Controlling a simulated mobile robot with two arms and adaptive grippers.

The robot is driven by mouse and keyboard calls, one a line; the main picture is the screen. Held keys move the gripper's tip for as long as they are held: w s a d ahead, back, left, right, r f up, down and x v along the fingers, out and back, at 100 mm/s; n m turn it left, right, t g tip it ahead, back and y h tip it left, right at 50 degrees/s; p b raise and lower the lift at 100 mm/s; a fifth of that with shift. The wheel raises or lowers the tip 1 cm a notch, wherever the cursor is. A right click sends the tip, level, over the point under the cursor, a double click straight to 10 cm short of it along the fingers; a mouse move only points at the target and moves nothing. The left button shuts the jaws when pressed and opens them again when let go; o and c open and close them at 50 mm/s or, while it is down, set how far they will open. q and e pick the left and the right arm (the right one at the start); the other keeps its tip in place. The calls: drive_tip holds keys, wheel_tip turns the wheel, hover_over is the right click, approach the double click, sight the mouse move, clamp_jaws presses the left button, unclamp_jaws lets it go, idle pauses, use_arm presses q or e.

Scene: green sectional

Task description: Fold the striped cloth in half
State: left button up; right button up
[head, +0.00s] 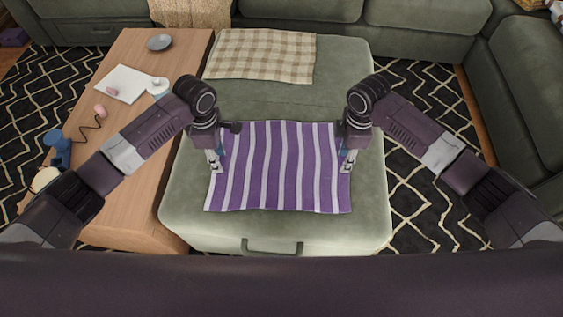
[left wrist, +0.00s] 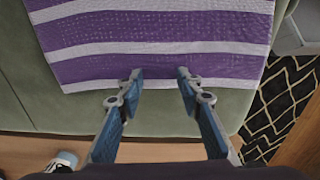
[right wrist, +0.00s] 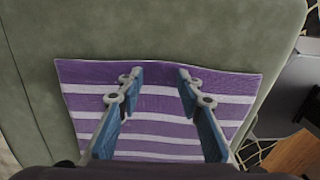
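The purple and white striped cloth (head: 280,180) lies flat and spread out on the green ottoman (head: 178,205). My left gripper (head: 216,168) is over the cloth's left edge. In the left wrist view its two fingers (left wrist: 158,75) are apart, with the cloth's edge (left wrist: 160,60) between and beyond them. My right gripper (head: 347,165) is at the cloth's right edge. In the right wrist view its fingers (right wrist: 160,73) are apart above the cloth (right wrist: 160,105). Neither wrist view shows cloth pinched. Whether the fingertips touch the cloth I cannot tell.
A beige checked cloth (head: 262,56) lies at the back of the ottoman. A wooden table (head: 135,190) on the left carries a dark bowl (head: 160,42), white paper (head: 124,83) and a blue dumbbell-like object (head: 58,150). Green sofa sections (head: 425,50) stand behind and right.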

use_arm(q)
drive_tip(key=shift+f, duration=0.15)
use_arm(e)
drive_tip(key=shift+f, duration=0.1)
use_arm(q)
drive_tip(key=shift+f, duration=0.15)
use_arm(e)
drive_tip(key=shift+f, duration=0.15)
use_arm(q)
drive_tip(key=shift+c, duration=1)
use_arm(e)
drive_tip(key=shift+c, duration=1)
use_arm(q)
drive_tip(key=shift+c, duration=0.7)
use_arm(e)
drive_tip(key=shift+c, duration=0.7)
use_arm(q)
drive_tip(key=c, duration=0.4)
use_arm(e)
drive_tip(key=c, duration=0.4)
use_arm(q)
drive_tip(key=shift+s, duration=0.1)
clamp_jaws()
use_arm(e)
drive_tip(key=shift+s, duration=0.1)
clamp_jaws()
use_arm(q)
drive_tip(key=shift+f, duration=0.1)
use_arm(e)
drive_tip(key=shift+f, duration=0.1)
